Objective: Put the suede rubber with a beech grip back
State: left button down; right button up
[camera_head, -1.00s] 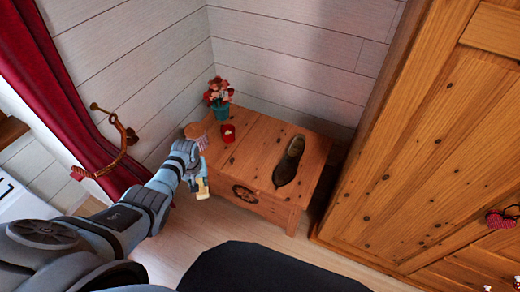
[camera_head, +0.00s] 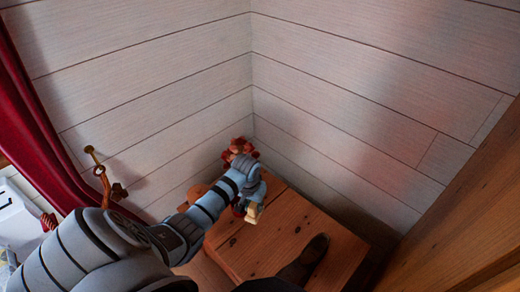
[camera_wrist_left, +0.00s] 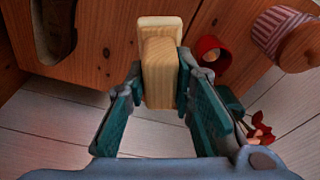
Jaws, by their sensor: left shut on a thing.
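My left gripper (camera_head: 250,202) is shut on the suede rubber, whose pale beech grip (camera_head: 252,213) shows below the fingers. In the left wrist view the teal fingers (camera_wrist_left: 155,95) clamp the sides of the beech block (camera_wrist_left: 159,68). The block's far end is over the wooden chest (camera_wrist_left: 100,68); I cannot tell whether it touches the top. In the head view the gripper is over the left back part of the chest (camera_head: 285,230). The rubber's suede face is hard to make out. My right gripper is not in view.
A dark brown shoe (camera_head: 303,263) is on the chest's right part. A red cup (camera_wrist_left: 209,63) is close beside the gripper. A striped pot with a brown top (camera_wrist_left: 281,34) and red flowers (camera_head: 238,150) are near. Board walls (camera_head: 330,90) close the corner behind.

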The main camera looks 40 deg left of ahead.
pick_arm(q)
jog(key=s+d+m+b, duration=0.3)
jog(key=s+d+m, duration=0.1)
jog(key=f+b, duration=0.4)
jog(key=f, duration=0.5)
jog(key=f+b, duration=0.5)
jog(key=f, duration=0.4)
jog(key=shift+s, duration=0.2)
jog(key=shift+f, duration=0.3)
jog(key=shift+r, duration=0.2)
jog(key=c, duration=1.8)
grip_release()
jog(key=shift+f, duration=0.2)
jog(key=o, duration=0.4)
jog(key=shift+o, duration=0.2)
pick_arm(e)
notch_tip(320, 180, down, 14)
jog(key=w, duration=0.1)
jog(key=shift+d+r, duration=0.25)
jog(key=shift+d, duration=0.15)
pick_arm(q)
jog(key=shift+r, duration=0.15)
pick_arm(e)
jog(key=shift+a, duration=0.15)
